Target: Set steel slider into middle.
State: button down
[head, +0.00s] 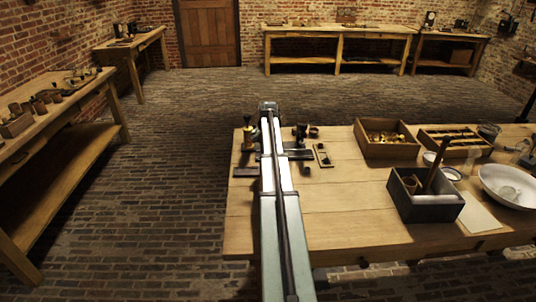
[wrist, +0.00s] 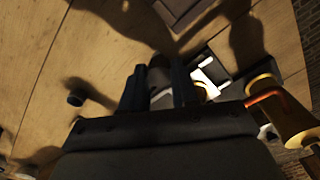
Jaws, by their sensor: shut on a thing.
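My gripper (wrist: 160,88) is in the wrist view, its two dark fingers shut on a small grey-brown piece (wrist: 160,76), which seems to be the steel slider. The fingers and shadow hide most of it. A bright metal part (wrist: 208,73) with dark pieces around it lies just right of the fingers. In the head view my arm reaches over the left part of the table and hides the fingertips. A greenish-based device (head: 298,153) stands right of my arm, and a dark plate (head: 323,155) lies beside it. I cannot tell which part is the middle.
Brass-coloured pieces (wrist: 270,95) stand close on the right in the wrist view. In the head view, a wooden box of brass parts (head: 384,138), a partitioned tray (head: 455,140), a dark box (head: 427,207) and a white bowl (head: 508,186) fill the right. The table's front left is clear.

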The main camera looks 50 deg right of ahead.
jog(key=shift+d, duration=0.1)
jog(key=s+d, duration=0.5)
jog(key=shift+s+d, duration=0.25)
jog(key=shift+s, duration=0.1)
jog(key=c, duration=0.8)
grip_release()
jog(key=shift+c, duration=0.2)
notch_tip(320, 180, up, 14)
jog(key=shift+f, duration=0.1)
